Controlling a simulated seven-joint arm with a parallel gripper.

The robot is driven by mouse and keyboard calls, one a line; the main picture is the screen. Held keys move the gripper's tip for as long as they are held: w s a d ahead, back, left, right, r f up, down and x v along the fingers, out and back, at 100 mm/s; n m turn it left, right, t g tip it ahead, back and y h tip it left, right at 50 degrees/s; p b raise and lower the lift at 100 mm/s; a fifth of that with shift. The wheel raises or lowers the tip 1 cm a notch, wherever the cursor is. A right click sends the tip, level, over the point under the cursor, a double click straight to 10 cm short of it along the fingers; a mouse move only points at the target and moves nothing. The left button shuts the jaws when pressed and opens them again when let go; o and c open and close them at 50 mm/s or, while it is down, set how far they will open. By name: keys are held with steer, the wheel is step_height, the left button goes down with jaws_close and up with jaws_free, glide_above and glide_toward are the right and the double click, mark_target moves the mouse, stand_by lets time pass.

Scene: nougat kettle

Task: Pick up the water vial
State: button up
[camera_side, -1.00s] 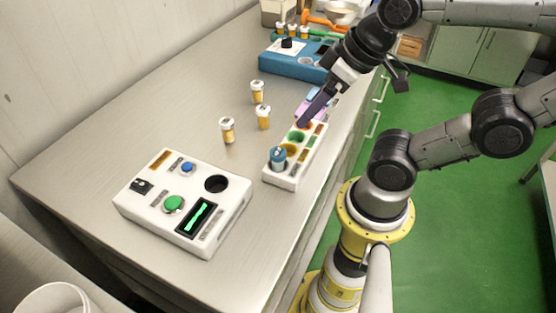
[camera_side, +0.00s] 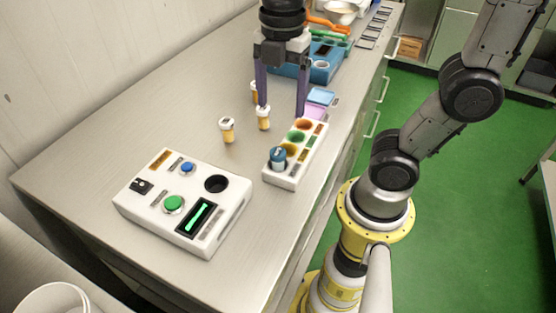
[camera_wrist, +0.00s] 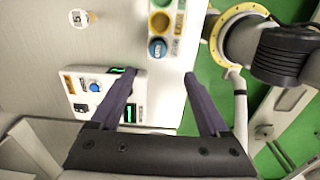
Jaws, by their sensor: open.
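A blue-capped vial (camera_side: 278,160) stands upright at the near end of a white rack (camera_side: 284,181) with coloured wells; its label is too small to read, so I cannot confirm it is the water vial. In the wrist view the blue cap (camera_wrist: 157,48) lies just beyond and between my fingertips. Several white-capped amber vials stand on the bench, one at the left (camera_side: 227,130), one (camera_side: 264,122) beside my left finger, and another partly hidden behind that finger. My gripper (camera_side: 282,110) is open and empty, pointing down above the bench behind the blue-capped vial.
A white device (camera_side: 150,209) with buttons, a round hole and a green-lit display stands at the front left. A blue station (camera_side: 328,66) is at the back. Pink and light blue pads (camera_side: 320,96) lie behind the rack. Bench between wall and vials is clear.

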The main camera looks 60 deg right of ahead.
glide_above(278, 151)
steer(key=f, duration=0.8)
steer(key=shift+s+f, duration=0.25)
steer(key=shift+w+f, duration=0.15)
steer(key=shift+f, duration=1.25)
steer(key=shift+w+f, duration=0.1)
steer(key=shift+f, duration=1.25)
jaws_close()
